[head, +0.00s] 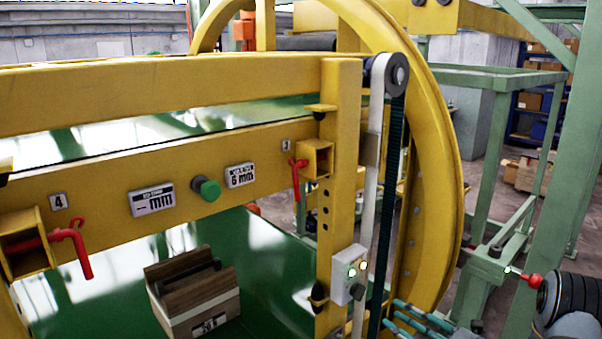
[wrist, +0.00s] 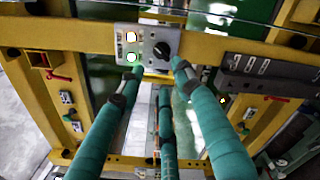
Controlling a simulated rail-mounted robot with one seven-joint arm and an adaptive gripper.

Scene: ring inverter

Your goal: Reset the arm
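My gripper (wrist: 156,82) has teal fingers that are spread apart with nothing between them in the wrist view. Its fingertips point toward a grey control box (wrist: 140,42) with two lit buttons and a black rotary knob (wrist: 161,50). I cannot tell whether a fingertip touches the box. In the head view the gripper (head: 402,314) shows at the lower right, just right of the same box (head: 345,272) on the yellow post. The rest of my arm is mostly out of frame.
The yellow ring (head: 440,140) and the belt (head: 390,190) stand close by my gripper. Red clamp handles (head: 75,245) sit on the yellow beam. A wooden block stack (head: 195,290) lies on the green surface. A green frame (head: 490,170) stands at right.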

